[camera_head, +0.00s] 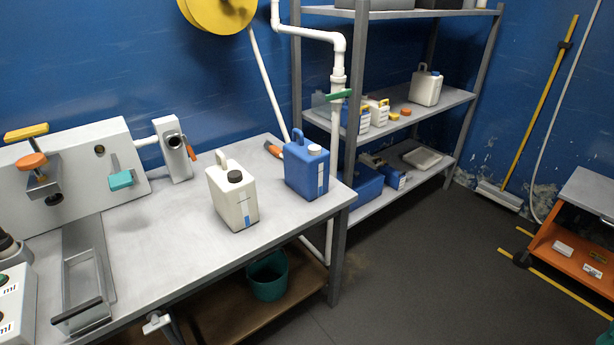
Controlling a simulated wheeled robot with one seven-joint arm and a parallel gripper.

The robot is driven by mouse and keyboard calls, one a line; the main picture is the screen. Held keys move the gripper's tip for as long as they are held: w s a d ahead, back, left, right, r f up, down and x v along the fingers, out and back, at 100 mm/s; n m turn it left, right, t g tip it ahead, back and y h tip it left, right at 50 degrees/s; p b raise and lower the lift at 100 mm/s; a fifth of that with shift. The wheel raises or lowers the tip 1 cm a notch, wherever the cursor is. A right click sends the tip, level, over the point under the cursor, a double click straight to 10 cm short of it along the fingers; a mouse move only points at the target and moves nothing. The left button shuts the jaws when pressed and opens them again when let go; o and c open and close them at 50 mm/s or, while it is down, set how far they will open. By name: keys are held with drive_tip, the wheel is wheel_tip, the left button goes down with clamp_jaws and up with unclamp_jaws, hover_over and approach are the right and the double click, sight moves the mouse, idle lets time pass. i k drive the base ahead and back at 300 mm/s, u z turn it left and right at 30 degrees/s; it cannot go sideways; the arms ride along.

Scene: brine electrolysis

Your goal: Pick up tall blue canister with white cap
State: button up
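The tall blue canister (306,171) with a white cap stands upright on the grey workbench (170,263), near its right end. It has a handle on top and a pale label strip on its front. A cream canister (233,197) with a dark cap stands just left of it and nearer to me. A small white and grey part (157,323) shows at the bottom edge, in front of the bench. It looks like my gripper, but its fingers are not clear. It is well away from the blue canister, toward the lower left.
A metal shelf rack (446,97) with small containers stands behind the bench's right end. A white pipe (339,62) runs down close behind the blue canister. An orange-handled tool (272,149) lies behind it. A teal bucket (267,277) sits below.

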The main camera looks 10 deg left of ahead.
sight(306, 174)
drive_tip(key=u, duration=0.05)
drive_tip(key=i, duration=1)
drive_tip(key=z, duration=0.05)
